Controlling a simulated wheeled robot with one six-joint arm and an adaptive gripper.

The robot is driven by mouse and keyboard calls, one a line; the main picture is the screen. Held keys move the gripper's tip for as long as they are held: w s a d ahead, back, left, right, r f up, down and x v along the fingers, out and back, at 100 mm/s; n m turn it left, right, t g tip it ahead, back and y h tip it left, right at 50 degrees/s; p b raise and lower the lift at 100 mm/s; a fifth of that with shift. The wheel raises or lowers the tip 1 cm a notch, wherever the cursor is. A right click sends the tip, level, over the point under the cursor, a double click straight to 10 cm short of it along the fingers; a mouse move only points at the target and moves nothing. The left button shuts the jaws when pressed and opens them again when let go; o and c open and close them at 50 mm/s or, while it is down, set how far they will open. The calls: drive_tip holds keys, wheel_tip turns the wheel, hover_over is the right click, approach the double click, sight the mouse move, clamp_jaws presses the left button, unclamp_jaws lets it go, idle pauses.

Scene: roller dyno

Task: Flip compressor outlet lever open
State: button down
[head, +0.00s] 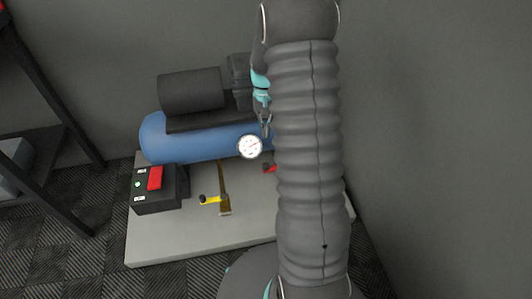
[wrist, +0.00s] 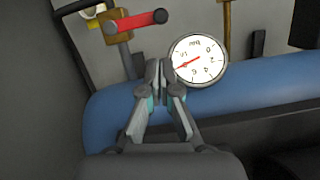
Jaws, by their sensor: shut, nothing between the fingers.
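A red lever (wrist: 140,22) on a brass valve body (wrist: 118,24) shows at the upper left of the wrist view. It lies crosswise to the grey pipe below the valve. In the head view only a small part of the red lever (head: 269,168) shows beside my arm. My gripper (wrist: 161,66) is shut and empty, with its tips below the red lever and apart from it in the picture. In the head view my gripper (head: 265,127) is beside the pressure gauge (head: 250,146), partly hidden by my arm. The blue compressor tank (head: 190,138) lies behind the gauge.
A second valve with a yellow lever (head: 211,199) sits on a brass pipe on the grey base (head: 170,245). A black control box (head: 157,196) with a red switch stands at the left. The gauge (wrist: 197,60) is close beside my fingertips. A wall rises at the right.

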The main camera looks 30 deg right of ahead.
drive_tip(key=x, duration=1)
drive_tip(key=shift+b, duration=0.35)
drive_tip(key=shift+s, duration=0.15)
